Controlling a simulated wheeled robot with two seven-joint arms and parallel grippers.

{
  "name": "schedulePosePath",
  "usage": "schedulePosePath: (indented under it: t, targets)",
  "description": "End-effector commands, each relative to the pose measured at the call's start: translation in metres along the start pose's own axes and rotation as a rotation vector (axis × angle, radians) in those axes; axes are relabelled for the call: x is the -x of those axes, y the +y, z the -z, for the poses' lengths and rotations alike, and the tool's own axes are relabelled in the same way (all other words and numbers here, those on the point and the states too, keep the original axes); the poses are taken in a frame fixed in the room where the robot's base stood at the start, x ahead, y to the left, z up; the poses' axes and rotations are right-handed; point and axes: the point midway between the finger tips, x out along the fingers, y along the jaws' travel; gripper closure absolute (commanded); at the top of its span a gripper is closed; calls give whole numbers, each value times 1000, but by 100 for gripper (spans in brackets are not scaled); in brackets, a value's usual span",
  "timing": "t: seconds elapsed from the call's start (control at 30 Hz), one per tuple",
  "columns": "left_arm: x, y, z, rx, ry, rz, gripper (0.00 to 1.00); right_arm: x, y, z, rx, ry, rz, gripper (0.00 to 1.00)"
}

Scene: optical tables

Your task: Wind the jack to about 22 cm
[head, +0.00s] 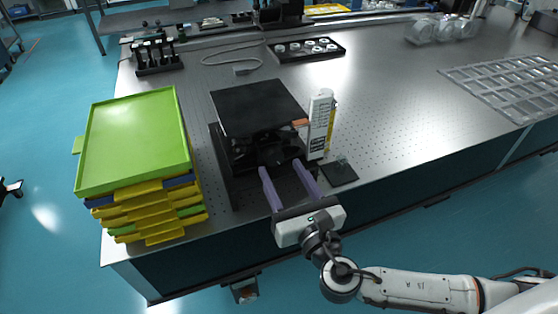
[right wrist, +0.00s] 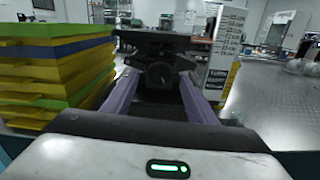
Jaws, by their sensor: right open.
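The black lab jack (head: 258,110) stands near the front edge of the table, its flat top plate raised above its base. A white height scale (head: 319,124) stands upright at the jack's right side, with an orange pointer (head: 301,122) by the plate's edge. My right gripper (head: 285,170) is open in front of the jack, its purple fingers pointing at it. In the right wrist view the jack's dark round knob (right wrist: 160,75) shows between and beyond the fingers (right wrist: 155,88). I cannot tell whether the fingers touch it. My left gripper is out of view.
A stack of green, yellow and blue trays (head: 134,140) stands close to the jack's left. A small black pad (head: 339,173) lies right of the gripper. A black tray of round parts (head: 306,49) and a cable (head: 232,58) lie behind.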

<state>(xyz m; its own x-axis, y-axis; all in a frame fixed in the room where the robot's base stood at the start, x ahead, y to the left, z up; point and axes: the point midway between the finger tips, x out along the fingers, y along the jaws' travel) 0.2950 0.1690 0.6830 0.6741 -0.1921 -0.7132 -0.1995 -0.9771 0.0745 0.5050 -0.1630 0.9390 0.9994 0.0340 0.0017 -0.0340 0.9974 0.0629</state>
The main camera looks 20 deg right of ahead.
Motion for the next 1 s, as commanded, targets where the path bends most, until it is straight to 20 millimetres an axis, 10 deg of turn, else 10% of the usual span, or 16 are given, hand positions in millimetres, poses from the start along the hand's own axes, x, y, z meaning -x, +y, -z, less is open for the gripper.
schedulePosePath:
  t: [0.57, 0.83, 1.0]
  targets:
    - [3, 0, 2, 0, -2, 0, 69, -36, 0, 1, -3, 2, 0, 48]
    - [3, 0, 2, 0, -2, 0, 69, -36, 0, 1, -3, 2, 0, 88]
    - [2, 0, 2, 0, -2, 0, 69, -36, 0, 1, -9, 2, 1, 89]
